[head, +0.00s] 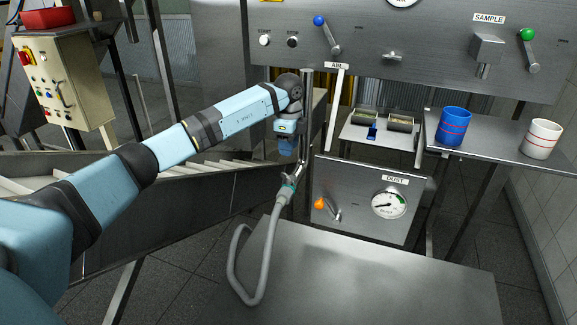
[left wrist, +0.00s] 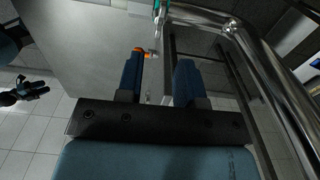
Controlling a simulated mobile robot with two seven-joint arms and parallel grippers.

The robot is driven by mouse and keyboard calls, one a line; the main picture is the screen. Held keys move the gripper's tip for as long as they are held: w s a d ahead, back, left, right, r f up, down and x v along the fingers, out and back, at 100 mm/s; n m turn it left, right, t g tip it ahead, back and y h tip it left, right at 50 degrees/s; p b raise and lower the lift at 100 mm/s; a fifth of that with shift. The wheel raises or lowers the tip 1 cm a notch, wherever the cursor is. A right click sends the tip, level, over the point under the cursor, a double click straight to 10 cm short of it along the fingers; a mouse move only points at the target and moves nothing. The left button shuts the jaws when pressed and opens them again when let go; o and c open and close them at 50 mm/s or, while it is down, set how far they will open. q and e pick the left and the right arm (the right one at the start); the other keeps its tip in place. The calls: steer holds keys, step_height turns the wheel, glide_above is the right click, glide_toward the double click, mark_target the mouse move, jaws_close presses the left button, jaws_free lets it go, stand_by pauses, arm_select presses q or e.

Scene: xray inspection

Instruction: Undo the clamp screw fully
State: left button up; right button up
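My left gripper (head: 285,147) points down beside the upright metal post (head: 306,115) in the head view. In the left wrist view its two blue fingers (left wrist: 160,80) stand apart with a gap and nothing clearly held between them. A small orange part with a bright metal end (left wrist: 146,51) shows near the left fingertip. I cannot pick out the clamp screw for certain. A dark shape like my right gripper (left wrist: 28,92) shows at the left edge of the wrist view, too small to read.
The dust panel (head: 350,222) with an orange-knobbed lever (head: 319,204) and a gauge (head: 388,204) is right of the hose. A bare steel table (head: 370,285) lies in front. A blue cup (head: 453,127) and a white cup (head: 540,138) stand on the right shelf.

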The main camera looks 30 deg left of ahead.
arm_select(q)
steer(key=shift+r, duration=2.25)
steer(key=shift+f, duration=0.1)
